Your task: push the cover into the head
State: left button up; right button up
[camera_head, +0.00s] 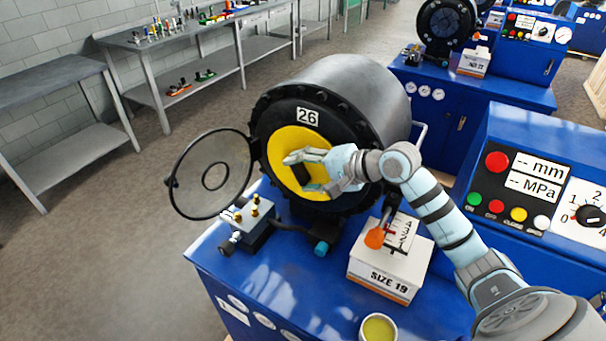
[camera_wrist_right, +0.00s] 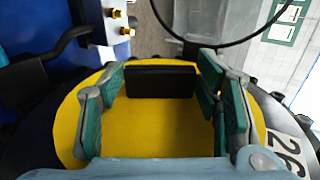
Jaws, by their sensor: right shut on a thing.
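The yellow round cover (camera_head: 284,143) sits at the front opening of the black crimper head (camera_head: 268,112) marked 26. It fills most of the ring, and I cannot tell how deep it is seated. A black block-shaped handle stands out from the cover and also shows in the right wrist view (camera_wrist_right: 160,82). My right gripper (camera_head: 300,170) is shut on this handle, with a finger on either side of it. In the right wrist view the yellow face (camera_wrist_right: 150,130) lies right behind the fingers. My left gripper is not in view.
A round framed clear door (camera_head: 240,195) hangs open left of the head. A brass-fitted block (camera_head: 250,222), a box marked SIZE 19 (camera_head: 385,272) and a yellow-filled cup (camera_head: 378,329) are on the blue bench (camera_head: 290,290). A control panel (camera_head: 525,185) stands at the right.

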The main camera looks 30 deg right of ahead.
jog(key=o, duration=1.4)
jog(key=shift+s, duration=0.1)
jog(key=v, duration=0.7)
jog(key=shift+s+d+r, duration=0.15)
